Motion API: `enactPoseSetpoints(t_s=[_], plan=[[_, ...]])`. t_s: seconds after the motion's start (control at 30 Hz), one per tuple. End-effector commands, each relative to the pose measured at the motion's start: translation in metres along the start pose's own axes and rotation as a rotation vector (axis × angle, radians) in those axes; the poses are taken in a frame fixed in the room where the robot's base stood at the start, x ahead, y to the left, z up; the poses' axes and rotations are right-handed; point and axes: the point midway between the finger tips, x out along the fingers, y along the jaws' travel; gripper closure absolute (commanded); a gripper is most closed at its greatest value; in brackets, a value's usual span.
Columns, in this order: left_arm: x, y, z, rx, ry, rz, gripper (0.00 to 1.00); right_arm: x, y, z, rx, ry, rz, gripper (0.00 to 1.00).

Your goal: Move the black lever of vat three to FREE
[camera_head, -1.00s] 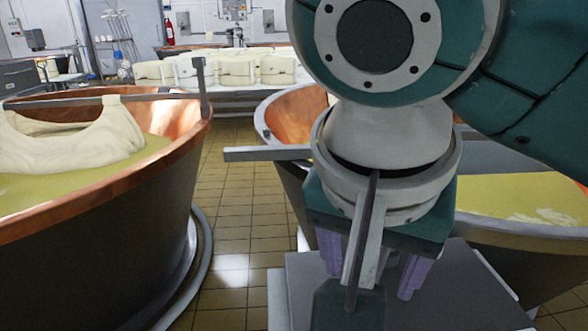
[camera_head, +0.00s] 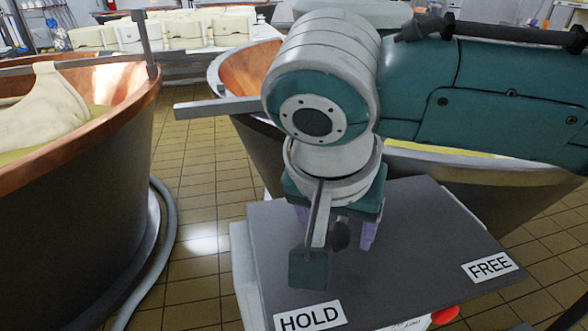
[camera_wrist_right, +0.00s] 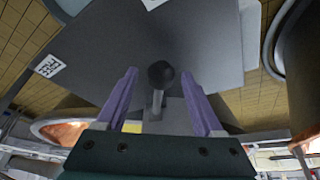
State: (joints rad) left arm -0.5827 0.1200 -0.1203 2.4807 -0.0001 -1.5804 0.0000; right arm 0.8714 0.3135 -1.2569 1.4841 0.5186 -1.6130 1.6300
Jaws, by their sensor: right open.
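The dark grey panel (camera_head: 400,240) carries a HOLD label (camera_head: 309,317) at its near left and a FREE label (camera_head: 490,266) at its right. My right gripper (camera_head: 336,228) hangs over the panel's left part, its purple fingers pointing down. The black lever (camera_head: 341,236) is mostly hidden behind the wrist in the head view. In the right wrist view its round black knob (camera_wrist_right: 160,73) and thin shaft stand between the open fingertips (camera_wrist_right: 159,76), with a gap on both sides. My left gripper is not in view.
A copper vat (camera_head: 225,68) stands behind the panel, another (camera_head: 120,90) at the left. A grey bar (camera_head: 215,106) projects from the nearer vat's rim side. A red part (camera_head: 445,315) shows at the panel's front edge. The panel between the gripper and FREE looks clear.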

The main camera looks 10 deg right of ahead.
Motion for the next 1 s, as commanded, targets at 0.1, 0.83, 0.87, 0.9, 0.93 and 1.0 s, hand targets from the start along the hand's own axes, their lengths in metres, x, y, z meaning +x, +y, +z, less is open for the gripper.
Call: enactPoseSetpoints(t_s=[0.1,0.83,0.87,0.9,0.93,1.0], plan=[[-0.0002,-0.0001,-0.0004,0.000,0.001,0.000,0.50,-0.0003,0.0000,-0.0002,0.000,0.000,0.000,0.31],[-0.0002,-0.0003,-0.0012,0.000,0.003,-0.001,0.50,-0.0007,-0.0001,0.0000,0.000,0.000,0.000,1.00],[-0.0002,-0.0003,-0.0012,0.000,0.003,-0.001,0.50,-0.0007,-0.0002,0.0000,0.000,0.000,0.000,1.00],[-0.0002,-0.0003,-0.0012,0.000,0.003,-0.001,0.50,-0.0007,-0.0002,0.0000,0.000,0.000,0.000,1.00],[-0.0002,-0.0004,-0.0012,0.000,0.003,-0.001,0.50,-0.0007,-0.0002,0.0000,0.000,0.000,0.000,1.00],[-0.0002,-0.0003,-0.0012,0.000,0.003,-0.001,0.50,-0.0007,-0.0002,0.0000,0.000,0.000,0.000,1.00]])
